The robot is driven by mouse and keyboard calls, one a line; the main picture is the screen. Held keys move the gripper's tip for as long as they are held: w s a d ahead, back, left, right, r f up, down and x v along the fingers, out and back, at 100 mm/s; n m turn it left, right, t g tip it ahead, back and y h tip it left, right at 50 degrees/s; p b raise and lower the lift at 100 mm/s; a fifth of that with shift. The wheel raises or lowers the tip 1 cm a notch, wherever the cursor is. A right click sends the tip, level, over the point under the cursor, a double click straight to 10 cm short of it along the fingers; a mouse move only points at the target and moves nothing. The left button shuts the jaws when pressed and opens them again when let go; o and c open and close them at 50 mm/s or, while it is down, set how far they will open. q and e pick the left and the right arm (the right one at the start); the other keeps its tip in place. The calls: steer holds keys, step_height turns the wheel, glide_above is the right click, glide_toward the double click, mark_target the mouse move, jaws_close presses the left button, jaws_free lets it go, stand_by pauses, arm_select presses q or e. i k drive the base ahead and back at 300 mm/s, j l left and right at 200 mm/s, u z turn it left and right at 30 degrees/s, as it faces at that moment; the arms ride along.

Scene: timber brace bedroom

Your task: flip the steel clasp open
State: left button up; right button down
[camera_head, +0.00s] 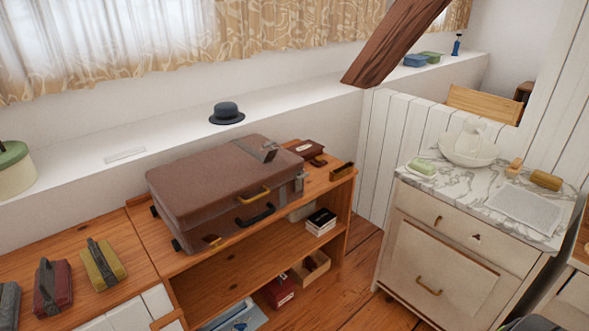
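A brown suitcase (205,185) lies flat and closed on the wooden shelf unit. A black handle (255,215) and a brass-coloured handle (253,195) are on its front side. A small brass-coloured fitting (212,240) sits low at the front left. A grey metallic piece (299,184) shows at its right front corner; I cannot tell for certain whether this is the steel clasp, or whether it is open. A grey strap-like piece (266,152) lies across the lid. Neither of my grippers is in view.
The wooden shelf (220,290) holds small boxes below. Strapped bundles (104,264) lie at the left. A dark hat (227,113) is on the white ledge behind. A slanted timber brace (395,42) rises behind right. A marble-topped cabinet (460,192) stands right, with wooden floor between.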

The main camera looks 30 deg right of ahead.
mark_target(299, 175)
steer(key=z, duration=1.05)
